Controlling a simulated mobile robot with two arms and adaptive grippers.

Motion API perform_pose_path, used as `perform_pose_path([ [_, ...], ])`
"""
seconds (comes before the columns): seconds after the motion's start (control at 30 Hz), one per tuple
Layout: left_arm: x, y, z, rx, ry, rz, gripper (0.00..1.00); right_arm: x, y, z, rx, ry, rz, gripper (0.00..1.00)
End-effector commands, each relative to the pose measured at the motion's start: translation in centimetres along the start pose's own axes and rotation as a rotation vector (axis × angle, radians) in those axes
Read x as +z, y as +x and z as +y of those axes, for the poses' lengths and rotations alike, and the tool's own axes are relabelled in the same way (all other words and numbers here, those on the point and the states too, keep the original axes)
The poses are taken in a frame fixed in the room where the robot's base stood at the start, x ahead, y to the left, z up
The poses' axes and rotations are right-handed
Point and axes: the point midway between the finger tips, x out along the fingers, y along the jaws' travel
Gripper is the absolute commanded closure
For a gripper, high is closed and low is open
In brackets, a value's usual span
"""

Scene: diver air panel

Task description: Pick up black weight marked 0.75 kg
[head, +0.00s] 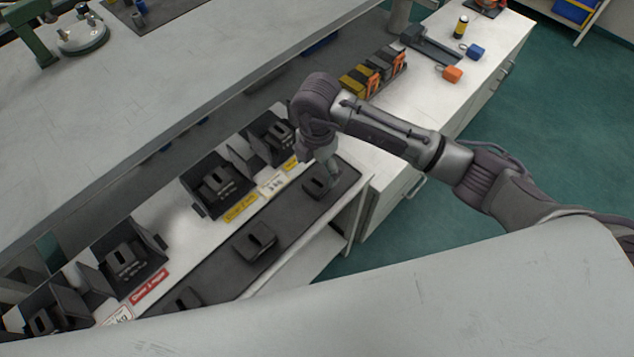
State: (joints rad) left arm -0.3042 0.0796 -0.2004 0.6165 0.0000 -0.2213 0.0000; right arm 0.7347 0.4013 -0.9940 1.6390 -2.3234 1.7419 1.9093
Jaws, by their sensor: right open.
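Several black weights show in the head view, and their markings are too small for me to read, so I cannot tell which is 0.75 kg. On the dark mat (214,272) lie a weight (317,185) at the far end, a weight (255,241) in the middle and a partly hidden weight (184,301) nearer me. My right gripper (334,183) points down at the far weight, right beside or over it. It is open, and the arm hides part of it; I cannot tell whether it touches the weight. My left gripper is not in view.
Black bins with weights (217,183) stand along the left of the mat, with yellow, white and red labels. Yellow, black and orange items (373,74) stand on the white counter beyond. A pale surface (430,300) covers the lower right. Green floor lies right.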

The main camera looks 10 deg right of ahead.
Motion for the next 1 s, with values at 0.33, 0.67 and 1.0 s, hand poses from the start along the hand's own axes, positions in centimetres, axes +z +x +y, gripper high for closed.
perform_pose_path([
  [0.33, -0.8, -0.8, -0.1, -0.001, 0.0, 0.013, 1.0, 0.0, 3.4, 0.0, -0.002, 0.001, 0.003, 0.12],
  [0.67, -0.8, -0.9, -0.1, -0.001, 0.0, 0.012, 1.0, 0.1, 6.2, 0.1, 0.001, -0.001, 0.001, 0.12],
  [1.0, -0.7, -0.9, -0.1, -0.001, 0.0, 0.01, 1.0, 0.1, 6.1, 0.1, 0.001, -0.001, 0.001, 0.47],
])
